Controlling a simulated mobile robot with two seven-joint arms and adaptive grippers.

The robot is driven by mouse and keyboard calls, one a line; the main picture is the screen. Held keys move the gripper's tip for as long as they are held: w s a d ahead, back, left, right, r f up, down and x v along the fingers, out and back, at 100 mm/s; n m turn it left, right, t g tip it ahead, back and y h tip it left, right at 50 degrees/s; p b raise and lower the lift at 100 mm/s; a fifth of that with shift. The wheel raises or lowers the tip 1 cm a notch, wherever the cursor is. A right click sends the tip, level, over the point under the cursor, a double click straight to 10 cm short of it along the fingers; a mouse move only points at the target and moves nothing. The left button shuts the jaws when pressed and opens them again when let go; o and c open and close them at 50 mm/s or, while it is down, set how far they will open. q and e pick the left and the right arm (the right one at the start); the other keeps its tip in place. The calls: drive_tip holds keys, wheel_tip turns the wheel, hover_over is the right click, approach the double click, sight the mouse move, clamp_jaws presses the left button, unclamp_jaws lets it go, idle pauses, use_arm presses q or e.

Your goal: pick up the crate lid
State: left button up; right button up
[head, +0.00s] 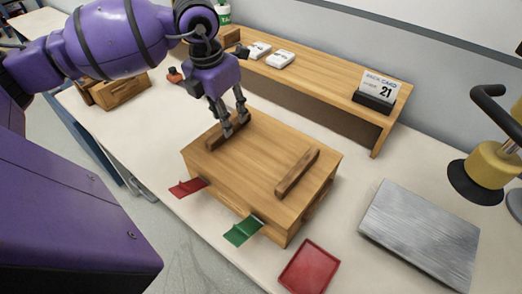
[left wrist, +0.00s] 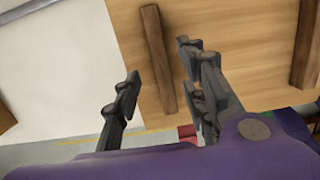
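The wooden crate (head: 309,212) stands on the pale table, with its flat crate lid (head: 258,160) on top. Two dark wooden bars cross the lid, a left bar (head: 214,143) and a right bar (head: 297,172). My left gripper (head: 234,127) points down at the left bar, its fingers apart. In the left wrist view the open left gripper (left wrist: 160,88) has one finger to each side of a bar (left wrist: 158,60), with pale gaps showing between. I cannot tell how far down the fingers reach. My right gripper is not in view.
A red flap (head: 187,187) and a green flap (head: 243,231) stick out at the crate's front. A red tray (head: 310,268) and a grey metal plate (head: 420,233) lie to the right. A wooden shelf (head: 325,78) with a calendar (head: 376,90) stands behind. A yellow-and-black object (head: 490,165) is far right.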

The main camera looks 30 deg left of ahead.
use_arm(q)
wheel_tip(320, 180, down, 3)
drive_tip(key=shift+w+d+r, duration=0.1)
drive_tip(key=shift+w+d, duration=0.05)
clamp_jaws()
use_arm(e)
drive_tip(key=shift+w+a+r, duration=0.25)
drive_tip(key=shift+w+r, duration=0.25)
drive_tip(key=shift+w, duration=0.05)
